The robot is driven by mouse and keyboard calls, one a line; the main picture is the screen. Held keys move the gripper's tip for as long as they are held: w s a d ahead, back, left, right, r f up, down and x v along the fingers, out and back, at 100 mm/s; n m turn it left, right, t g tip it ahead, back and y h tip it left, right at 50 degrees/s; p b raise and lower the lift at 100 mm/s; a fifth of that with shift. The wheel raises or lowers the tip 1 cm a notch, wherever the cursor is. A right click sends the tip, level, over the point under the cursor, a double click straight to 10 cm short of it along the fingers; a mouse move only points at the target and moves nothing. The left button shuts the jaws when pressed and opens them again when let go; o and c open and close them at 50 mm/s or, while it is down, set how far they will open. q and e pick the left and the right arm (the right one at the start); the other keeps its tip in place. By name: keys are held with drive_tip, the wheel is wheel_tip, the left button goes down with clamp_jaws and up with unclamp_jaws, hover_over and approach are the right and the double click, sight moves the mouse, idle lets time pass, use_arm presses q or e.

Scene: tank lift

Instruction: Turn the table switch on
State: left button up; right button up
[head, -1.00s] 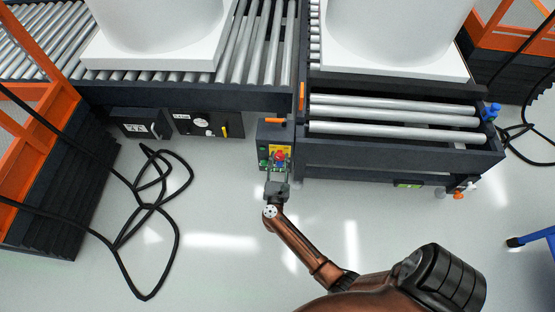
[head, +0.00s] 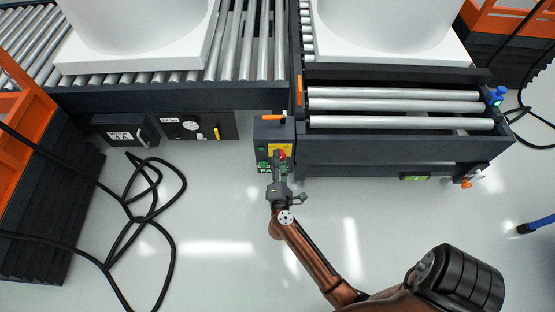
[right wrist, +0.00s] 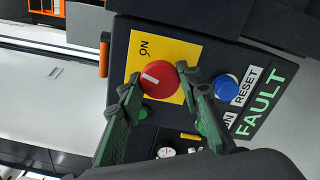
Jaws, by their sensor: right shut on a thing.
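The table switch is a red round knob (right wrist: 160,80) with a white mark on a yellow plate (right wrist: 170,49) lettered ON. It is on the dark control box (head: 268,131) at the corner of the roller tables. In the right wrist view the white mark slants toward the left side of the knob, and the ON lettering is up and left of it. My right gripper (head: 279,160) reaches the box from below; its green fingers (right wrist: 163,84) are shut on the knob from both sides. In the head view the gripper partly hides the knob. My left gripper is not in view.
A blue button (right wrist: 227,88) labelled RESET and a FAULT label (right wrist: 264,101) are beside the knob. Green buttons sit behind the fingers. Roller tables (head: 400,121) carry white tank bases. Black cable (head: 150,190) loops on the floor at left. Floor below the box is open.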

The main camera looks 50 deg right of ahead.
drive_tip(key=m, duration=0.5)
drive_tip(key=shift+f+m, duration=0.1)
drive_tip(key=shift+m, duration=0.2)
idle(0.4)
drive_tip(key=o, duration=1)
drive_tip(key=shift+o, duration=0.8)
